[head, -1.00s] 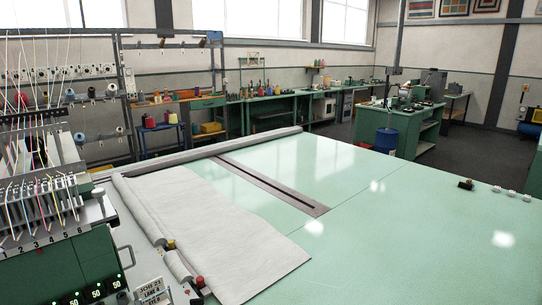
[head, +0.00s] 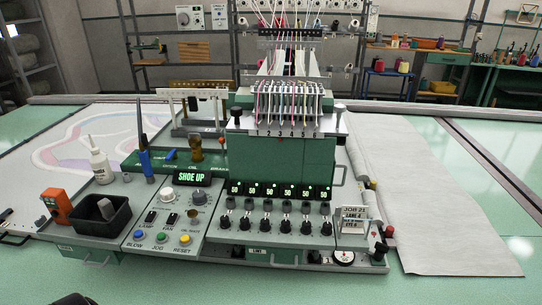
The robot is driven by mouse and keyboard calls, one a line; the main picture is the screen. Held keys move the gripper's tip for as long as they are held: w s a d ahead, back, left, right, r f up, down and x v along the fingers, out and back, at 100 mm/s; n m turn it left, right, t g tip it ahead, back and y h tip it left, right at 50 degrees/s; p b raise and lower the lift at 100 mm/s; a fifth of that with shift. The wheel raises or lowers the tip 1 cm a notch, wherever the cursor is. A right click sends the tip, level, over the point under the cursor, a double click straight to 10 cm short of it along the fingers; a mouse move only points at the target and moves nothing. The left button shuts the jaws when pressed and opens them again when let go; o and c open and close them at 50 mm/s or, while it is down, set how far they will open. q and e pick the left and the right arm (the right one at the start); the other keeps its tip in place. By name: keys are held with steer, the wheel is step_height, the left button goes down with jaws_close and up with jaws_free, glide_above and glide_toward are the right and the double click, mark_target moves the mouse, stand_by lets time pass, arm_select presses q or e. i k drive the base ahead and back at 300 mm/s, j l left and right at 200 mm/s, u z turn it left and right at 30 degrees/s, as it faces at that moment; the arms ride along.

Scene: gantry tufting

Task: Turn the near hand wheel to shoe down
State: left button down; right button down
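The tufting head's control panel (head: 150,228) stands in front of me in the head view. Its green-lit display (head: 191,177) reads "SHOE UP". Two round knobs, a pale one (head: 168,194) and a grey one (head: 198,194), sit below the display. I cannot make out with certainty which part is the near hand wheel. A small round white dial (head: 343,258) sits low at the front right of the machine. Neither gripper can be made out; only a dark, unclear shape shows at the bottom left edge.
A black bin (head: 101,215), a white bottle (head: 100,163) and an orange device (head: 56,205) stand left of the panel. Several threaded needles and a green head box (head: 268,157) rise behind.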

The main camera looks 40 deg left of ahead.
mark_target(341, 141)
steer(key=i+j+u, duration=0.1)
steer(key=u, duration=0.95)
steer(key=i+l, duration=0.1)
steer(key=l, duration=0.2)
steer(key=i+l, duration=0.1)
steer(key=l, duration=0.2)
